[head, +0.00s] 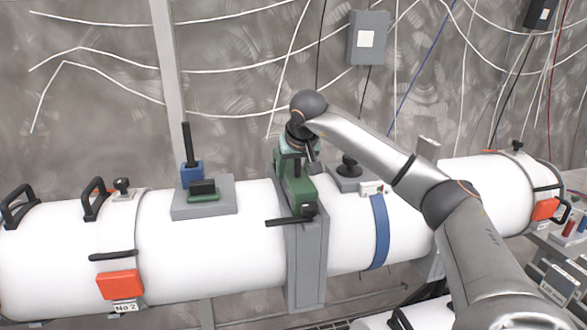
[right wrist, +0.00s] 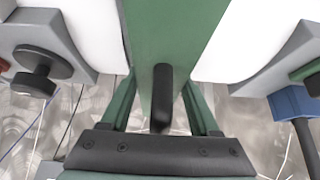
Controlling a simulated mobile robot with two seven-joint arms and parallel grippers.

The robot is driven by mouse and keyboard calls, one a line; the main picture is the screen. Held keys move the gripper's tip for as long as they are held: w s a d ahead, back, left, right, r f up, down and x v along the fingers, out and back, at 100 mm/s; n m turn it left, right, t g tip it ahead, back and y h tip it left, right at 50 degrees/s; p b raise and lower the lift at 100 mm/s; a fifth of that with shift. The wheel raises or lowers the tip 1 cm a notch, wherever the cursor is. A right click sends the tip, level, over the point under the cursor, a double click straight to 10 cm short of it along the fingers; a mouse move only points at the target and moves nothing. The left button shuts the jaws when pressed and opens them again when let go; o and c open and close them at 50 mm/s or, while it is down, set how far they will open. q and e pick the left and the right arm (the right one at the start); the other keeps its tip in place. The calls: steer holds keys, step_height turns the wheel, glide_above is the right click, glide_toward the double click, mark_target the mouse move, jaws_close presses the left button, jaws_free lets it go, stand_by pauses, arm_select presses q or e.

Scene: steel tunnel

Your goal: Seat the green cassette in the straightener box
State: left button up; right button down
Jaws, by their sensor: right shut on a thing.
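The green cassette (head: 297,190) stands upright at the grey straightener box (head: 307,265) on the white tube. Its upper part shows above the box; how deep its lower end sits is hidden. My right gripper (head: 295,150) is above the cassette, shut on its top end. In the right wrist view, the cassette (right wrist: 175,35) runs away from the gripper fingers (right wrist: 161,105), with a black peg (right wrist: 162,85) between them. A black lever (head: 288,221) lies across the box front. My left gripper is not in view.
Left of the box, a grey pad (head: 204,211) carries a green block and a blue block with a black rod (head: 187,150). Right of it are a black knob (head: 348,165) and a blue band (head: 380,232). Red latches (head: 120,284) and black handles sit on the tube.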

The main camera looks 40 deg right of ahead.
steer(key=shift+c, duration=0.6)
jaws_free()
steer(key=shift+f, duration=0.1)
